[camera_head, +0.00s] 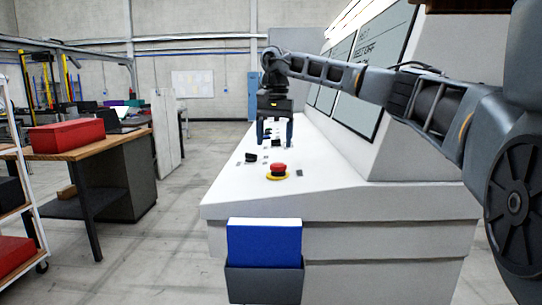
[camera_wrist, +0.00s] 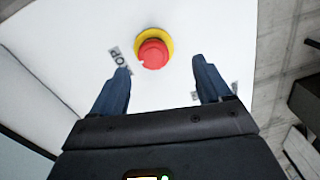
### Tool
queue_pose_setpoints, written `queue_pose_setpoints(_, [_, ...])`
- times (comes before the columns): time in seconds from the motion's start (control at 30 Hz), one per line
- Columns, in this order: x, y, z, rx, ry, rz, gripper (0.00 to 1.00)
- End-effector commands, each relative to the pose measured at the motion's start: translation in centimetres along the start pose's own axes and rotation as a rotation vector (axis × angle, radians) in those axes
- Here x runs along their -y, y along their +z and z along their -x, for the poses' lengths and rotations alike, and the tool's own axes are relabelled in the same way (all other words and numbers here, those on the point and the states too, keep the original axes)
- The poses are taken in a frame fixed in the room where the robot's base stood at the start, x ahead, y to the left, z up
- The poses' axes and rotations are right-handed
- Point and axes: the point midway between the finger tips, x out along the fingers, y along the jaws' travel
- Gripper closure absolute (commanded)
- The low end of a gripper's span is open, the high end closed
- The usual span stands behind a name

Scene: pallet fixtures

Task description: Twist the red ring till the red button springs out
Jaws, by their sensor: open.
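The red button (camera_head: 278,168) sits on a yellow base (camera_head: 278,177) on the sloping white console top, near its front end. In the wrist view the red button (camera_wrist: 153,54) shows ahead of my fingertips, with part of the yellow base (camera_wrist: 168,42) around it. A separate red ring cannot be told apart from the button. My gripper (camera_head: 275,138) hangs over the console, behind the button in the head view. In the wrist view my gripper (camera_wrist: 162,70) is open, its two dark fingers apart and nothing between them. The fingers do not touch the button.
The white console (camera_head: 330,190) has small black controls (camera_head: 251,157) left of the button, and screens (camera_head: 365,75) rise along its right side. A blue folder in a dark holder (camera_head: 264,243) hangs on the front. A workbench (camera_head: 75,148) with a red box stands left across open floor.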

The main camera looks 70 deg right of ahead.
Motion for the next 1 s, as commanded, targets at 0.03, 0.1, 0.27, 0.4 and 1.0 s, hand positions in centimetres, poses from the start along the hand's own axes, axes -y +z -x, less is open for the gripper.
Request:
queue_pose_setpoints(0.03, [-0.8, -0.6, 0.5, -0.016, 0.017, -0.008, 0.22])
queue_pose_setpoints(0.1, [-1.3, -0.9, 0.6, -0.025, 0.029, -0.011, 0.22])
queue_pose_setpoints(0.27, [-1.5, -1.0, -1.1, -0.025, 0.031, -0.010, 0.22])
queue_pose_setpoints(0.4, [-1.5, -1.0, -3.3, -0.023, 0.030, -0.010, 0.22])
queue_pose_setpoints(1.0, [-1.5, -1.1, -6.9, -0.026, 0.028, -0.010, 0.22])
